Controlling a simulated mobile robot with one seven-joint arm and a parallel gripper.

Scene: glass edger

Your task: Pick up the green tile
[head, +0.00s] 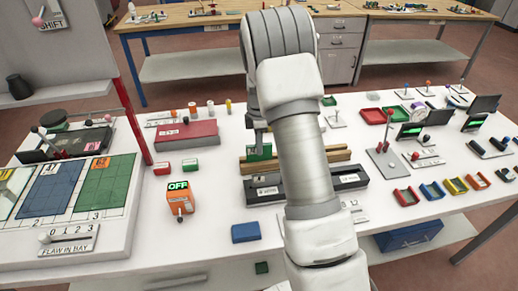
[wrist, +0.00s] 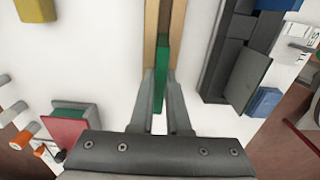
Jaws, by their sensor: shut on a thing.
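The green tile (head: 259,153) stands on edge at the wooden rails (head: 310,161) near the middle of the white table. In the wrist view the tile (wrist: 161,72) is a thin green strip between the two grey fingers, in line with the slot between the rails (wrist: 151,28). My gripper (wrist: 161,80) is shut on it. In the head view my gripper (head: 259,135) comes down on the tile from above, partly hidden by my arm. I cannot tell whether the tile still touches the slot's bottom.
A dark labelled block (head: 265,190) lies in front of the rails. An orange OFF box (head: 180,201), a red case (head: 187,134) and small red (head: 162,168) and green (head: 190,165) blocks stand left. A blue block (head: 246,232) lies in front. Coloured trays (head: 432,191) stand right.

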